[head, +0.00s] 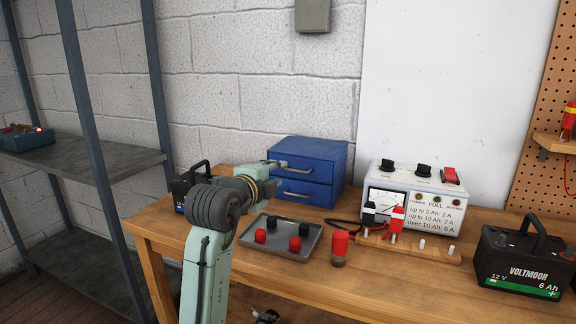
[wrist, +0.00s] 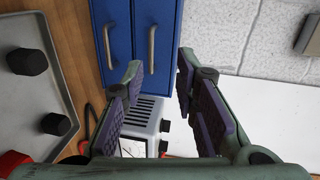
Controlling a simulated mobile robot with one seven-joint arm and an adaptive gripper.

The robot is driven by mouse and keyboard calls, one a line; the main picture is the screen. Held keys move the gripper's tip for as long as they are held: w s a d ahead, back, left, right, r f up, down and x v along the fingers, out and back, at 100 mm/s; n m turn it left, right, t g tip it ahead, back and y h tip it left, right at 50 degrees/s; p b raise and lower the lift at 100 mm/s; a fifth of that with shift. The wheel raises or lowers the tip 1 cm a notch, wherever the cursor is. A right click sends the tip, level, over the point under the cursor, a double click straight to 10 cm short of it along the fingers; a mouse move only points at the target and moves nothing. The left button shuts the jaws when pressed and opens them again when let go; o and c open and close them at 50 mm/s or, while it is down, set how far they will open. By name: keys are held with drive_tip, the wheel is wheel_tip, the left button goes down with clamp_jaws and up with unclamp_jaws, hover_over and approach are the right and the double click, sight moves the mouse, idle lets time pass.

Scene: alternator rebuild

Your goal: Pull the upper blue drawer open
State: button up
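The blue two-drawer cabinet (head: 335,155) stands at the back of the bench against the wall, both drawers looking shut. The upper drawer (head: 316,170) has a metal bar handle; in the wrist view, turned sideways, this handle (wrist: 151,50) is the right one. The lower drawer's handle (wrist: 107,44) is to its left. My gripper (head: 277,164) is in front of the upper drawer at about handle height, partly hiding it. In the wrist view my gripper (wrist: 161,68) is open and empty, with the upper handle seen between its fingertips. Whether they reach around it I cannot tell.
A tray (head: 257,240) with red and black caps lies in front of the cabinet. A red-topped part (head: 340,245) and the charger (head: 415,200) stand to the right. A black battery (head: 190,183) is left, another (head: 525,258) far right.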

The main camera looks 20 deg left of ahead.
sight(292, 171)
drive_tip(key=shift+m, duration=0.3)
drive_tip(key=w+f+p, duration=0.1)
drive_tip(key=w, duration=0.2)
drive_tip(key=w+f+p, duration=0.1)
drive_tip(key=w, duration=0.3)
drive_tip(key=w+f+p, duration=0.1)
drive_tip(key=w, duration=0.3)
drive_tip(key=shift+d+f, duration=0.15)
drive_tip(key=shift+d, duration=0.25)
drive_tip(key=shift+s, duration=0.1)
drive_tip(key=shift+c, duration=0.2)
clamp_jaws()
